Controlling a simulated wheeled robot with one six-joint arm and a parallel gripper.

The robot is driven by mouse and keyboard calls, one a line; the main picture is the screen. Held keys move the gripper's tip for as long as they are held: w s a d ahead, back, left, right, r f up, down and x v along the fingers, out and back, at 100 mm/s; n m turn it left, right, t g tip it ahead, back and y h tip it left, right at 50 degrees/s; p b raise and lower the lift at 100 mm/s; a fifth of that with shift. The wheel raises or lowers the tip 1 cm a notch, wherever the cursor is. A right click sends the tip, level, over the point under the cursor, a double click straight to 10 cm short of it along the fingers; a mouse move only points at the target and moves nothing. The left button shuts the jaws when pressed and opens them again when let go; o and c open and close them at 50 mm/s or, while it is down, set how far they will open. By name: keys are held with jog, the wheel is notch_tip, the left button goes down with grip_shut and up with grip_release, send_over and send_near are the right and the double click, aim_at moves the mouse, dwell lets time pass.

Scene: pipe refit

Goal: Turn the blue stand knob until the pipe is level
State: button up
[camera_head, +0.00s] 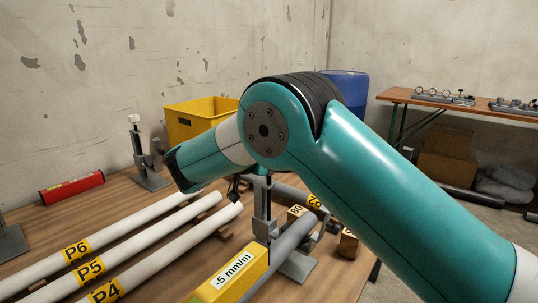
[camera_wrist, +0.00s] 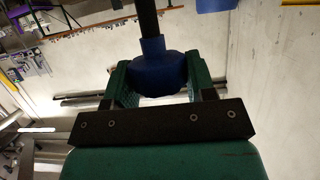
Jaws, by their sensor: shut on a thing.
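The blue knob (camera_wrist: 160,74) sits on a dark rod in the wrist view. My gripper (camera_wrist: 158,82) has its green fingers shut on the knob, one on each side. My arm hides the knob and most of the gripper in the head view. The grey pipe (camera_head: 292,238) runs across a grey stand (camera_head: 262,208) on the wooden table. A yellow level (camera_head: 213,295) lies along the pipe, and its display reads -5 mm/m. The pipe's far end is partly hidden behind my arm.
White pipes marked P6 (camera_head: 130,233), P5 (camera_head: 150,236) and P4 (camera_head: 175,252) lie to the left. A red tool (camera_head: 72,188), another grey stand (camera_head: 150,175) and a yellow bin (camera_head: 185,122) stand farther back. Small wooden blocks (camera_head: 349,244) lie right of the pipe.

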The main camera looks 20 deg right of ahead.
jog(key=shift+m+g+h+p, duration=0.3)
jog(key=shift+m+g+p, duration=0.3)
jog(key=shift+g+p, duration=0.1)
jog(key=shift+f, duration=0.15)
jog(key=o, duration=0.9)
jog(key=shift+d, duration=0.1)
